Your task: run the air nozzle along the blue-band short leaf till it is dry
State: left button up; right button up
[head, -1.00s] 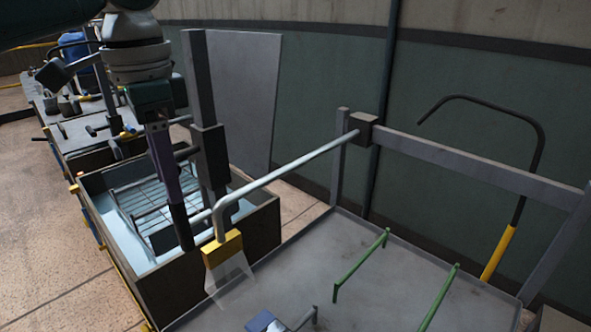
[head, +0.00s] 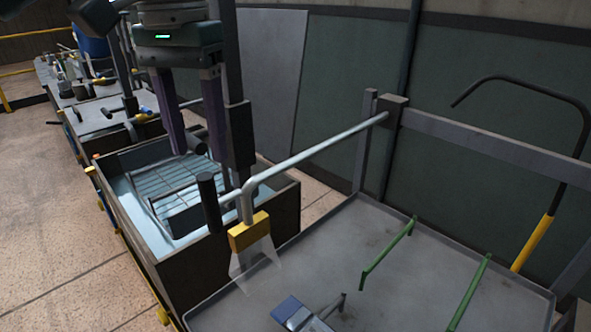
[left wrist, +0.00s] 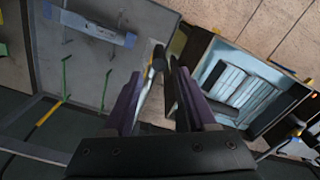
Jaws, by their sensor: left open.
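The air nozzle (head: 248,231) is a yellow block on a bent grey pipe, with a pale see-through fan below it. Its black handle (head: 209,203) stands upright just left of it. The blue-band short leaf (head: 287,309) lies at the near side of the grey tray, partly cut off by the frame edge. It seems to show in the left wrist view (left wrist: 92,25) as a grey strip with blue parts. My left gripper (head: 198,157) is open and empty, its purple fingers above and behind the handle. The right gripper is out of view.
A dark tank (head: 205,258) with water and a wire rack stands left of the grey tray (head: 345,240). Two green bars (head: 388,252) stand on the tray. A grey post (head: 232,110) rises close beside my left fingers. A hooked black-and-yellow tool (head: 535,240) is at the right.

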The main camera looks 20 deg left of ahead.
aim_at(210, 201)
pick_arm(q)
jog(key=shift+n, duration=0.5)
jog(key=shift+f, duration=0.15)
notch_tip(210, 201, down, 9)
jog(key=shift+f+p, duration=0.2)
jog(key=shift+p, duration=0.15)
grip_shut()
dwell(0.9)
